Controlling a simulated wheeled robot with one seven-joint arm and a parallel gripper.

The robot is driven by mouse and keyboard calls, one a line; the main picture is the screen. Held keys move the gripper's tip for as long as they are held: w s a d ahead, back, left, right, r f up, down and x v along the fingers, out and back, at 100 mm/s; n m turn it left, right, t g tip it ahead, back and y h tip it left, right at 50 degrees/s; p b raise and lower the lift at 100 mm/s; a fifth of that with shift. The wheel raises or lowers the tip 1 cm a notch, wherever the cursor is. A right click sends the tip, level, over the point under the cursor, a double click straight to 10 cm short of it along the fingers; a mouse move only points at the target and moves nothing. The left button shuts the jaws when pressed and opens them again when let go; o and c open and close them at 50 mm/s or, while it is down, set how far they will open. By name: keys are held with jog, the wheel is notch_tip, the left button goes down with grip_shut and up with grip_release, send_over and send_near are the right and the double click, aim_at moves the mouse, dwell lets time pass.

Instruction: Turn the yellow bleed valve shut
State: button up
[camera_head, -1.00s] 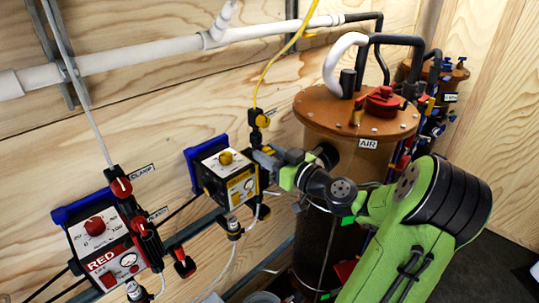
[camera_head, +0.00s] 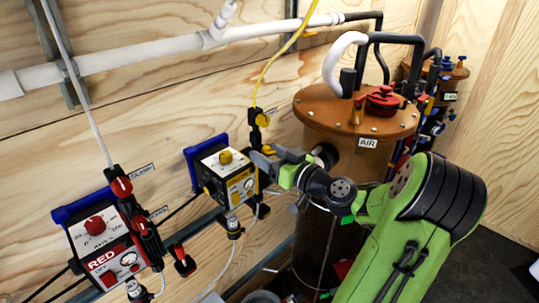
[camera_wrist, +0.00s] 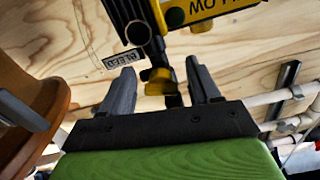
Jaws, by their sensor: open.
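The yellow bleed valve handle (camera_wrist: 160,80) shows in the wrist view, between the two fingers and just beyond them, beside a "BLEED" label (camera_wrist: 118,61). My gripper (camera_wrist: 160,85) is open, with one finger on each side of the handle. I see no clear contact.
The red control box (camera_head: 105,250) with red valves stands at the left. The brown AIR tank (camera_head: 345,165) is close to the right of my gripper. A yellow hose (camera_head: 272,65) rises above. The wooden wall (camera_head: 190,110) is behind.

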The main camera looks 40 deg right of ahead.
jog(key=s, duration=1.5)
jog(key=shift+s+d, duration=0.2)
jog(key=shift+s, duration=0.15)
jog(key=shift+c, duration=0.2)
